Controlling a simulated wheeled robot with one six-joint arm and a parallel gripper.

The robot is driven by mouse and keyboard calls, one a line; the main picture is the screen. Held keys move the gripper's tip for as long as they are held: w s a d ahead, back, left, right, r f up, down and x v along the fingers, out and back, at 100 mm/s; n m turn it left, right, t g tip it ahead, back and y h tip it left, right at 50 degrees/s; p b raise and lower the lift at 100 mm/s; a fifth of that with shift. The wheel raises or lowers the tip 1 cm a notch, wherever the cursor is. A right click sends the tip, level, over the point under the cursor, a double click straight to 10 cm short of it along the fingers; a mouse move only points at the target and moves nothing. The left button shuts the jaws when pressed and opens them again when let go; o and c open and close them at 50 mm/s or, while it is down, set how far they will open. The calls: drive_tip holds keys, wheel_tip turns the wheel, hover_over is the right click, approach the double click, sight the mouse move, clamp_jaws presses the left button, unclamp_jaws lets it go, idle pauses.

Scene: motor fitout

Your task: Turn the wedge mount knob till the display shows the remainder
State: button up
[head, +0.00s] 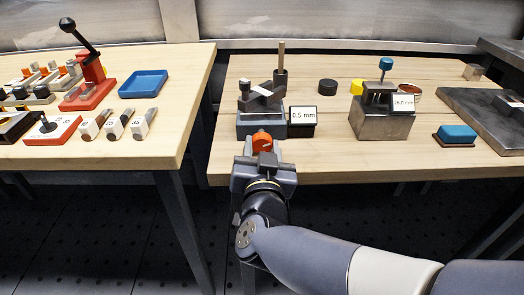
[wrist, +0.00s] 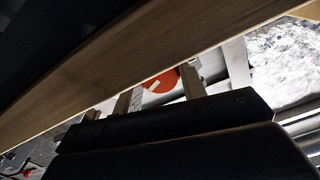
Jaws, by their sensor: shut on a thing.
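The wedge mount (head: 262,120) is a grey-blue block with dark parts on top, at the near edge of the right-hand bench. Its orange-red knob (head: 262,140) faces me. A small display (head: 303,115) beside it reads 0.5 mm. My gripper (head: 263,152) is at the knob and shut on it, with a finger on each side. In the wrist view the knob (wrist: 162,81) shows between the two fingers (wrist: 158,92), with a pale line on its face. The bench edge and my gripper body hide part of the knob there.
A grey block with a blue-topped post (head: 384,120) and a display (head: 403,102) reading about 26.8 mm stands to the right. A blue block (head: 457,134) lies farther right. The left bench holds a red lever press (head: 90,85) and blue tray (head: 143,84). A gap separates the benches.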

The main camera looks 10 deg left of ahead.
drive_tip(key=shift+m, duration=0.6)
drive_tip(key=o, duration=1)
drive_tip(key=p+v, duration=0.3)
drive_tip(key=v, duration=0.7)
drive_tip(key=shift+s, duration=0.4)
